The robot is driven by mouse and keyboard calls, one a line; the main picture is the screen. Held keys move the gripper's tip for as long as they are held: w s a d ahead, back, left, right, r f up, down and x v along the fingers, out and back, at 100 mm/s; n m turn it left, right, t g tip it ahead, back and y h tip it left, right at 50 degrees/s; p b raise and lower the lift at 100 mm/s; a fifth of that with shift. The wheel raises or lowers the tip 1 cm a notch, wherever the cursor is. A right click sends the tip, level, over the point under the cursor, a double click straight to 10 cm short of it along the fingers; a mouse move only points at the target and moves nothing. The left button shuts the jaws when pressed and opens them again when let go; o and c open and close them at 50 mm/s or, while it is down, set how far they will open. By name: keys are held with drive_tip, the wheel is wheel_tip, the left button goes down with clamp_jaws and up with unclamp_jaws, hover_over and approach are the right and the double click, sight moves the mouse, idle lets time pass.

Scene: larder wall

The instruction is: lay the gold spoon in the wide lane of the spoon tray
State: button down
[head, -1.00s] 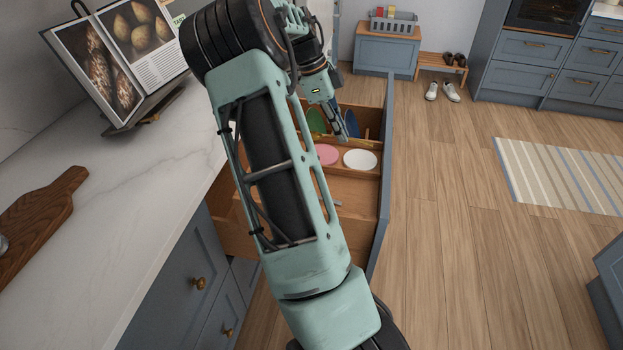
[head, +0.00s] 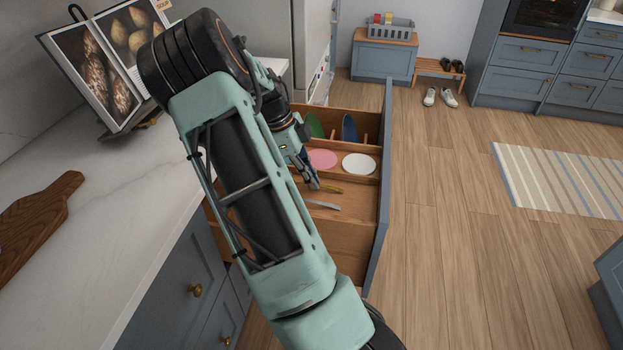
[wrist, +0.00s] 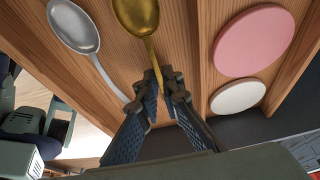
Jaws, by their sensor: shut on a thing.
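The gold spoon (wrist: 137,16) shows in the wrist view with its bowl at the top edge and its handle running down between my fingertips. My gripper (wrist: 161,76) is shut on that handle. In the head view my gripper (head: 314,186) is low in the open drawer, and part of the gold spoon (head: 331,188) shows beside the fingertips. A silver spoon (wrist: 74,27) lies to the left of the gold one on the wooden drawer floor; it also shows in the head view (head: 322,205).
The open drawer (head: 384,200) has wooden dividers. A pink disc (head: 323,159) and a white disc (head: 359,164) lie in the section behind the spoons. A green plate (head: 315,126) and a blue plate (head: 349,128) stand farther back. The counter (head: 120,215) borders the drawer on the left.

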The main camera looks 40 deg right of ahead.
drive_tip(key=c, duration=2.6)
unclamp_jaws()
drive_tip(key=shift+f, duration=0.15)
drive_tip(key=o, duration=0.5)
drive_tip(key=p+v, duration=0.1)
drive_tip(key=v, duration=1.1)
drive_tip(key=shift+r, duration=0.2)
